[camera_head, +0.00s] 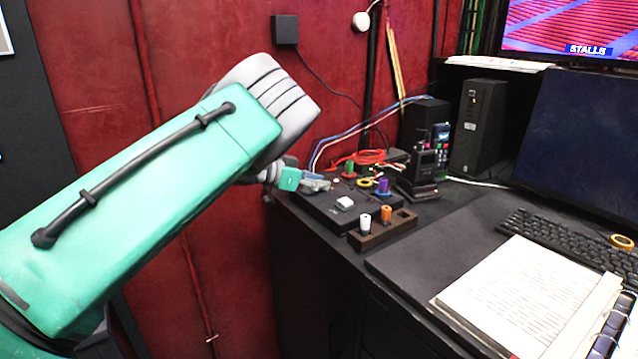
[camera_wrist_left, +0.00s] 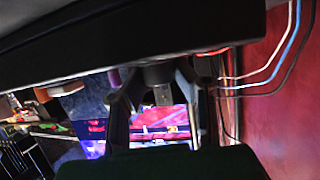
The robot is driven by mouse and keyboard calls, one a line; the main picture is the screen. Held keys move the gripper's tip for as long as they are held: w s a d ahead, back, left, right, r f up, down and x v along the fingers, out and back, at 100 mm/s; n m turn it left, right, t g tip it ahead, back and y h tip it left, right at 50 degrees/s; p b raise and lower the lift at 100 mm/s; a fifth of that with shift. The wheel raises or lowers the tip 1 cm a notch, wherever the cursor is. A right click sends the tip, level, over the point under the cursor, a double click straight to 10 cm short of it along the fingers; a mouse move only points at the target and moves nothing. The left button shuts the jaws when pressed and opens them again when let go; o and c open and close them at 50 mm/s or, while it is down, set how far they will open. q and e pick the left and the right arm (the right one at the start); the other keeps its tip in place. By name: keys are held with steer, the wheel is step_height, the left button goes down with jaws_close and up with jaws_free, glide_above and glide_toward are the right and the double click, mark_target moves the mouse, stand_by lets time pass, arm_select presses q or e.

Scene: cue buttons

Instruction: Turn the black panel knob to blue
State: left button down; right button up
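The black panel (camera_head: 322,208) lies on the left end of the dark desk in the head view, with a white button (camera_head: 345,203) on it. My left gripper (camera_head: 318,184) is low over the panel's far left part. In the left wrist view the panel's dark underside-up shape (camera_wrist_left: 60,50) fills the top. There a dark knob with a grey face (camera_wrist_left: 160,84) sits between the two spread fingers of my left gripper (camera_wrist_left: 157,95). The fingers look close beside it; contact is unclear. In the head view the gripper hides the knob. My right gripper is not in view.
A wooden holder (camera_head: 382,236) with white (camera_head: 365,224) and orange (camera_head: 386,213) pegs stands right of the panel. Green (camera_head: 349,168) and purple (camera_head: 383,187) pegs stand behind. An open notebook (camera_head: 520,298) and keyboard (camera_head: 565,243) lie to the right. A red wall (camera_head: 200,280) is left.

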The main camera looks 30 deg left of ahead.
arm_select(q)
steer(key=shift+a, duration=0.1)
stand_by(0.6)
steer(key=m+g+h+p, duration=0.1)
steer(key=p, duration=0.1)
steer(key=shift+a+m+p, duration=0.1)
steer(key=shift+m+p, duration=0.2)
steer(key=shift+m+g+h+p, duration=0.4)
steer(key=shift+m+g+h, duration=0.3)
steer(key=shift+m+h, duration=0.1)
steer(key=shift+f+m+g+h, duration=0.15)
steer(key=shift+m+g+h, duration=0.55)
steer(key=shift+m+g+h+b, duration=0.3)
steer(key=shift+m+g+b, duration=0.15)
steer(key=shift+b, duration=0.2)
steer(key=shift+m+g+h+b, duration=0.3)
steer(key=shift+m+g+b, duration=0.25)
